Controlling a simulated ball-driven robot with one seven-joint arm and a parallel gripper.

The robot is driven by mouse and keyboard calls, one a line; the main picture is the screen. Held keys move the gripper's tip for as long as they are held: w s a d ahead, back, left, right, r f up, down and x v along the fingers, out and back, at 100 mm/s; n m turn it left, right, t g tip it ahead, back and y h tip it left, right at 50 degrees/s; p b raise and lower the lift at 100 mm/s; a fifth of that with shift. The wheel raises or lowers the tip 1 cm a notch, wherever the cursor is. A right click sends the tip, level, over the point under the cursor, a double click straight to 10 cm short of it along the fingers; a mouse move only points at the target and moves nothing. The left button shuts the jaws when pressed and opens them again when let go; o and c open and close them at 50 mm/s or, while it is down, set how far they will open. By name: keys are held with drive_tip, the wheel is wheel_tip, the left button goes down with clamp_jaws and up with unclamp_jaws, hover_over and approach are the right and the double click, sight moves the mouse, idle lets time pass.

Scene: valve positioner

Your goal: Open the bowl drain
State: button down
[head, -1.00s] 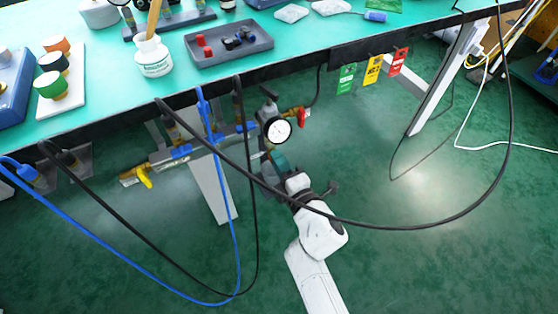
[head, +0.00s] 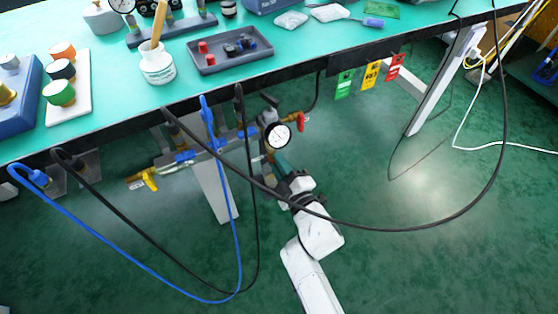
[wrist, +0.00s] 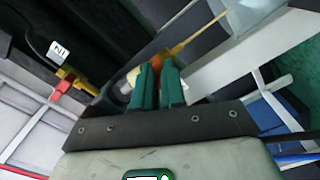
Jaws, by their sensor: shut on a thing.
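Under the bench edge hangs an air unit with a round white pressure gauge (head: 277,135) and a red-handled valve at its right. My gripper (head: 275,156) reaches up from below, just under the gauge, its green fingers close to the unit's underside. In the wrist view, the two green fingers (wrist: 158,72) are close together, with a small orange part (wrist: 158,59) at their tips. This part appears to be the bowl drain, and my gripper is shut on it. The fingers hide most of it, so how far it is turned cannot be seen.
A black hose (head: 420,227) loops across in front of my arm. A blue hose (head: 236,240) hangs to the left. A yellow-handled valve (head: 150,180) sits on the pipe at left. Coloured tags (head: 370,75) hang at the bench edge.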

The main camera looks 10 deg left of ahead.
drive_tip(key=m+p, duration=0.5)
drive_tip(key=m, duration=0.7)
drive_tip(key=shift+s+f, duration=0.1)
idle(0.5)
drive_tip(key=c, duration=1.5)
unclamp_jaws()
drive_tip(key=p+v, duration=0.4)
drive_tip(key=v, duration=0.6)
drive_tip(key=shift+s+d, duration=0.3)
